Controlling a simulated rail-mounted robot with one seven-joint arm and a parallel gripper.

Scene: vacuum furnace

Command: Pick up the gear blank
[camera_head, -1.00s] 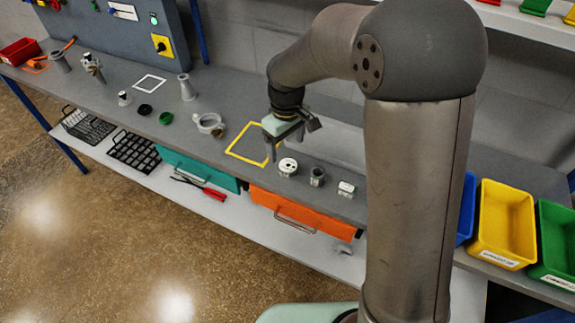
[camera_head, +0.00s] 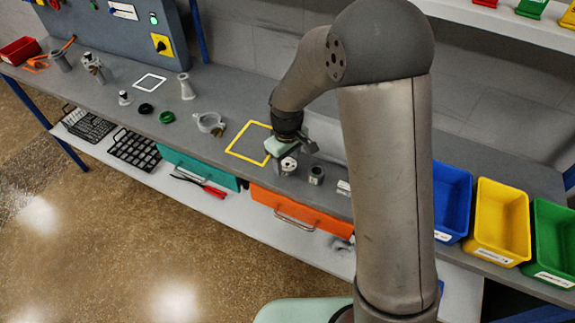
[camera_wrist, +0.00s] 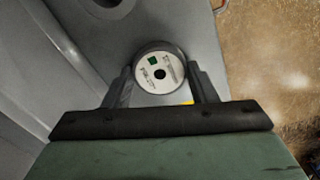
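The gear blank, as I take it, is a short round part (camera_wrist: 160,70) with a white printed face, a dark centre hole and a small green square. It stands on the grey bench, and in the head view it shows partly below my gripper (camera_head: 288,165). My gripper (camera_wrist: 161,82) is low over it, with one finger on each side of the part in the wrist view. The fingers look open, with little gap to its sides; I cannot make out contact. In the head view the fingers are mostly hidden by the gripper body.
A small grey cylinder (camera_head: 316,175) and a white block (camera_head: 343,187), partly behind my arm, stand close on the right. A yellow square outline (camera_head: 232,151) lies left of the gripper. A clamp ring (camera_head: 209,122) is farther left. Blue (camera_head: 452,200) and yellow (camera_head: 502,222) bins stand right.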

